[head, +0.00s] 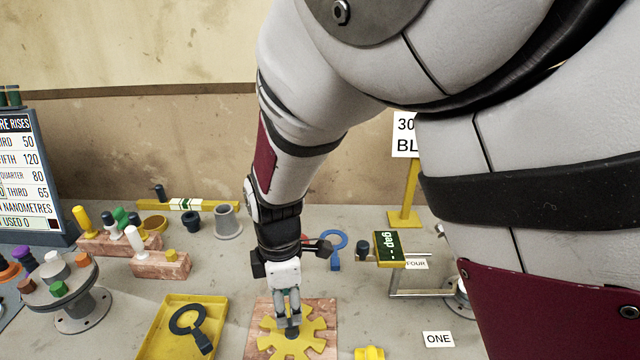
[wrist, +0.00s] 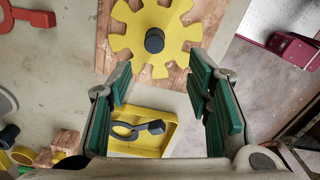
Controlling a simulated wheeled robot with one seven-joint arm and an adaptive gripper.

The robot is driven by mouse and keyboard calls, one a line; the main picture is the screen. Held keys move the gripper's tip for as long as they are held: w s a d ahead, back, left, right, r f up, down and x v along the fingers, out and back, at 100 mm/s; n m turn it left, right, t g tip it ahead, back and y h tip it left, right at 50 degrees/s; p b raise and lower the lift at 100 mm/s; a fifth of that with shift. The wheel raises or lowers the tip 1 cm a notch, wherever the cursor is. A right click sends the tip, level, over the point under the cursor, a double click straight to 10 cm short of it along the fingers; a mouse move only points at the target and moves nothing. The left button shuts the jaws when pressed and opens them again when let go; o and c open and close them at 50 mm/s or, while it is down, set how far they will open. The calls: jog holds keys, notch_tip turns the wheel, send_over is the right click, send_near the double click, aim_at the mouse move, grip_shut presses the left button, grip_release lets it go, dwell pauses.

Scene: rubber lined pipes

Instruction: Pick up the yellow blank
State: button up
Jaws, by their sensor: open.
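A yellow notched wheel (head: 268,340) with a dark knob at its centre lies flat on a reddish-brown board (head: 260,306). In the wrist view the wheel (wrist: 130,22) is at the top, its knob (wrist: 154,40) just beyond my fingertips. A small yellow piece (head: 370,353) is cut off by the head view's bottom edge. I cannot tell for certain which yellow thing is the blank. My gripper (head: 290,318) points down over the wheel and hides part of it. In the wrist view my gripper (wrist: 160,88) is open, its green-padded fingers apart with nothing gripped.
A yellow tray (head: 222,304) holding a dark ring with a handle (head: 190,325) is left of the wheel. Pegged blocks (head: 160,264) and a round stand (head: 85,310) are farther left. A metal frame with a "gap" sign (head: 388,247) stands right. Bare tabletop lies between.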

aim_at(289, 326)
notch_tip(289, 326, down, 4)
jog(key=shift+f, duration=0.2)
jog(key=shift+w+d+f, duration=0.1)
jog(key=shift+w+f, duration=0.15)
jog(key=shift+f, duration=1.1)
jog(key=shift+w+d+f, duration=0.1)
jog(key=shift+w+f, duration=0.1)
jog(key=shift+f, duration=1.1)
grip_shut()
